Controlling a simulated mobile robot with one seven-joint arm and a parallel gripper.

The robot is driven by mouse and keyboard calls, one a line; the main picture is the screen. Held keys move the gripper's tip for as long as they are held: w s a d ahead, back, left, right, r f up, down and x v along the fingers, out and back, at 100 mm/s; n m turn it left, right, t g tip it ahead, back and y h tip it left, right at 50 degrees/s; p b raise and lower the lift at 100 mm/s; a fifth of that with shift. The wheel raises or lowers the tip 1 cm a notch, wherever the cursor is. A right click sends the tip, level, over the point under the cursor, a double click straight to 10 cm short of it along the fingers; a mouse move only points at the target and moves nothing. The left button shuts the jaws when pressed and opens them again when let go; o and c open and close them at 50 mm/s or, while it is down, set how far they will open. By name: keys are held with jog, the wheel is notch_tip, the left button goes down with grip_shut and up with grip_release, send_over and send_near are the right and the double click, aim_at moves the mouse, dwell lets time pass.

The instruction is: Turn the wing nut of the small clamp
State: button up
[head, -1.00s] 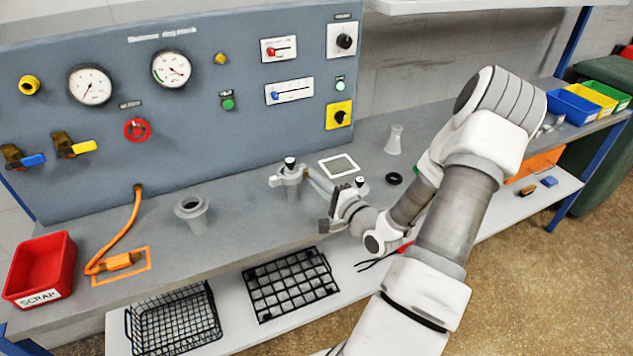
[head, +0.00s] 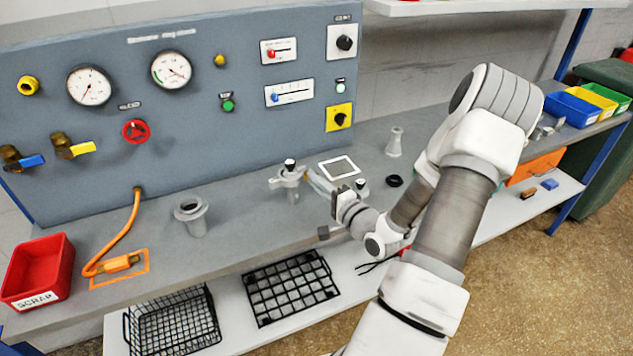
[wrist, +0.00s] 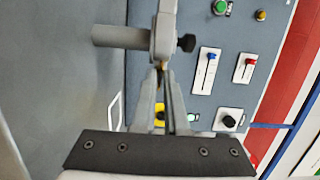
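The small clamp (head: 290,176) sits around a grey pipe fitting on the bench, with a black knob on top. In the wrist view the clamp (wrist: 165,32) is straight ahead, its black knob (wrist: 186,43) to the right. A small brass-coloured piece, seemingly the wing nut (wrist: 163,66), shows on the clamp's near side. My gripper (wrist: 162,72) has its two narrow fingers close together, one on each side of this piece, and appears shut on it. In the head view my gripper (head: 312,178) reaches the clamp from the right; the wing nut is hidden there.
A flanged fitting (head: 191,215) stands left of the clamp. A white-framed square (head: 340,168), a black ring (head: 394,181) and a conical fitting (head: 394,142) are to the right. The gauge panel (head: 200,120) rises behind. A red scrap bin (head: 38,272) is at far left.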

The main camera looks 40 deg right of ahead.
jog(key=shift+o, duration=0.4)
jog(key=s, duration=1.7)
jog(key=shift+s+a, duration=0.2)
jog(key=shift+a, duration=0.1)
